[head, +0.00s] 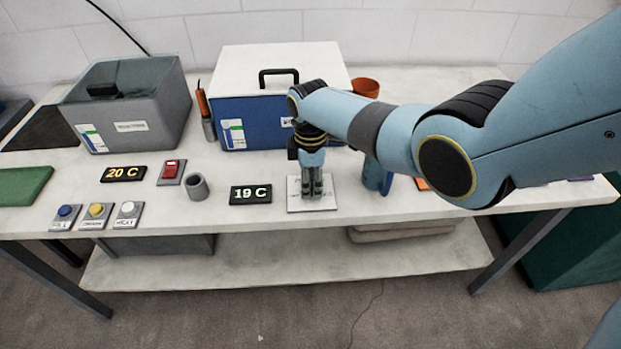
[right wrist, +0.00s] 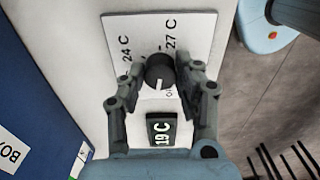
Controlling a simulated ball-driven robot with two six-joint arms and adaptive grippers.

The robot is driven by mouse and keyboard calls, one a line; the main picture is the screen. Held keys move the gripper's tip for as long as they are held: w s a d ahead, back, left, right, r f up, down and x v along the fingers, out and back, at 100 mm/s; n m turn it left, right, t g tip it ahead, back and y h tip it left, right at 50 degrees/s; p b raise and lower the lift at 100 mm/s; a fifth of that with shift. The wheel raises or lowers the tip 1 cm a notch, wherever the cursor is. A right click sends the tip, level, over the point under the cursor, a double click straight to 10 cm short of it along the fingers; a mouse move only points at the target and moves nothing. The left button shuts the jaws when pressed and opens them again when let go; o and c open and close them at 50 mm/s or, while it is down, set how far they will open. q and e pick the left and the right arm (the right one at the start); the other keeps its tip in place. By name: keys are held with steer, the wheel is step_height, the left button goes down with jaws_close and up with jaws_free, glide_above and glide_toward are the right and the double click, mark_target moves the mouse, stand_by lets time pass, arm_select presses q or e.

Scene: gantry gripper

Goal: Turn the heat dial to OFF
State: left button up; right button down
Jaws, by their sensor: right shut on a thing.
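The heat dial is a round black knob (right wrist: 160,70) with a white pointer mark, on a white plate (right wrist: 118,30) printed with 24 C, 27 C and a partly hidden label near the pointer. In the right wrist view the mark points toward the lower edge of the plate. My right gripper (head: 311,190) reaches straight down over the plate (head: 327,206) in the head view. Its fingers (right wrist: 163,76) are shut on the knob from both sides. In the head view the fingers hide the knob. A small black display (head: 250,194) beside the plate reads 19 C. My left gripper is not in view.
A blue box with a white lid (head: 265,122) stands behind the plate. A grey bin (head: 135,120), a 20 C display (head: 123,174), a red switch (head: 171,170), a grey cup (head: 197,187) and several buttons (head: 96,214) are to the left. A blue object (head: 376,178) stands close right.

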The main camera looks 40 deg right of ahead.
steer(key=shift+n, duration=1.1)
steer(key=c, duration=0.9)
jaws_free()
steer(key=shift+c, duration=0.2)
step_height(320, 180, up, 12)
